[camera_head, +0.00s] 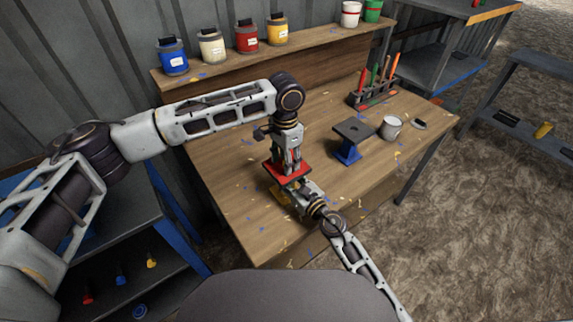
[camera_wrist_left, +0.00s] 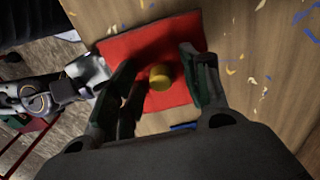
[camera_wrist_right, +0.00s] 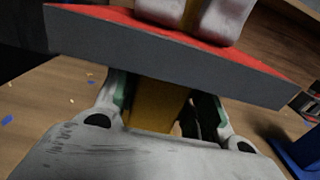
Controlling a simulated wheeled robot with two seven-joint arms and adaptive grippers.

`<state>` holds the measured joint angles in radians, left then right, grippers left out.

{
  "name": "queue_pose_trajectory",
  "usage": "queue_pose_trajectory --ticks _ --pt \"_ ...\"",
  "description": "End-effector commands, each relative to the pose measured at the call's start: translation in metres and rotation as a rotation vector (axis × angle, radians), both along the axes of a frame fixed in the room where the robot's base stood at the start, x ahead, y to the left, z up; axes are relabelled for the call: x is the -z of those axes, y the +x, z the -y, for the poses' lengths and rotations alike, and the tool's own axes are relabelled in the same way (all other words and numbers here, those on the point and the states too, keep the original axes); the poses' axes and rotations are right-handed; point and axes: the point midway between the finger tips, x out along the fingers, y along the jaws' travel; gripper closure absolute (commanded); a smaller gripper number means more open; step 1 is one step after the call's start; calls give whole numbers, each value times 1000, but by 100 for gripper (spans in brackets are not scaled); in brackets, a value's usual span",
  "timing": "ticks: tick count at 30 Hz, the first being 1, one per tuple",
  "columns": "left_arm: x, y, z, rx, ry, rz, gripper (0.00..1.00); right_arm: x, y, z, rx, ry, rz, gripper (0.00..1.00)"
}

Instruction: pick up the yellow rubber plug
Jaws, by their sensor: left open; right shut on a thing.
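The yellow rubber plug (camera_wrist_left: 160,77) stands on the red top of a small stand (camera_wrist_left: 152,45) in the left wrist view. In the head view the left gripper hides it. My left gripper (camera_head: 289,165) points down over the stand. Its open fingers (camera_wrist_left: 160,88) are on both sides of the plug; whether they touch it I cannot tell. My right gripper (camera_wrist_right: 165,95) is shut on the yellow post (camera_wrist_right: 158,105) of the stand, below its dark-edged plate (camera_wrist_right: 165,55). The stand's red plate (camera_head: 295,179) also shows in the head view.
A blue stand with a dark top (camera_head: 350,134), a white cup (camera_head: 391,127) and a tool rack (camera_head: 374,96) stand on the bench to the right. Paint cans (camera_head: 247,37) line the back shelf. Small chips litter the wooden top. The bench's left part is clear.

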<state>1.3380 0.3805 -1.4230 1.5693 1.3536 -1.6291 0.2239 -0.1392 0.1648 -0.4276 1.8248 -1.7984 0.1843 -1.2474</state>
Motion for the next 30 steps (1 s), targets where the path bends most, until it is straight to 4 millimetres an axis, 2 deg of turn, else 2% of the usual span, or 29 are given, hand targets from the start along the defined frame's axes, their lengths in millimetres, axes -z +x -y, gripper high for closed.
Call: queue_pose_trajectory --ticks 12,21,30 --pt "0 0 0 0 0 0 54 0 0 0 0 1 1 100" --pt "0 0 0 0 0 0 90 0 0 0 0 1 1 100" --pt "0 0 0 0 0 0 90 0 0 0 0 1 1 100"
